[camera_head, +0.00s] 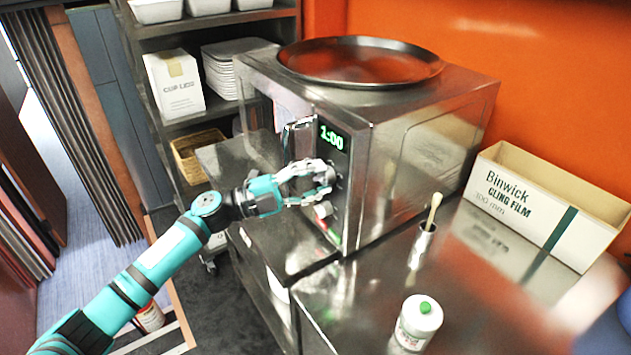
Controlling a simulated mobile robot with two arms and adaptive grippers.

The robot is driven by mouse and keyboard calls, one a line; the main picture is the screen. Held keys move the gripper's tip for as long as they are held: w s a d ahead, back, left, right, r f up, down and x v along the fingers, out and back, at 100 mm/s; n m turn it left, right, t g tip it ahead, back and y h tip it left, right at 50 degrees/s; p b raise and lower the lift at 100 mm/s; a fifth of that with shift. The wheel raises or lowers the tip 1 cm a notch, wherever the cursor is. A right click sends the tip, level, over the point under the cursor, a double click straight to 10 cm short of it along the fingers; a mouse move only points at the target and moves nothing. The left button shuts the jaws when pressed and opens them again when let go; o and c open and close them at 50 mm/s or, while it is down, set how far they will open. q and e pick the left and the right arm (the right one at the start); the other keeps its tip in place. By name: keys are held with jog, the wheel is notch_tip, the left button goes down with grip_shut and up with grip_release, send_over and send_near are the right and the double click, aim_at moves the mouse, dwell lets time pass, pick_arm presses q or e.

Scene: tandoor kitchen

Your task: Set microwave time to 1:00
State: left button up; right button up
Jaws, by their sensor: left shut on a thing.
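The steel microwave (400,140) stands on the counter, its front turned to the left. Its green display (331,137) reads 1:00. My left gripper (328,178) is at the control panel below the display, shut on a control knob that its fingers mostly hide. A second light knob (323,210) shows just below the fingers. The door handle (297,140) is beside the display, on its left. My right gripper is not in view.
A large round pan (360,62) lies on top of the microwave. On the steel counter (375,290) are a cling film box (540,200), a small metal cup (423,243) with a wooden-handled tool, and a white jar (417,325) with a green top. Shelves (190,115) stand behind left.

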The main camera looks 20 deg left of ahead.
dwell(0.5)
pick_arm(q)
jog(key=o, duration=1.1)
jog(key=shift+o, duration=0.2)
jog(key=v, duration=1.2)
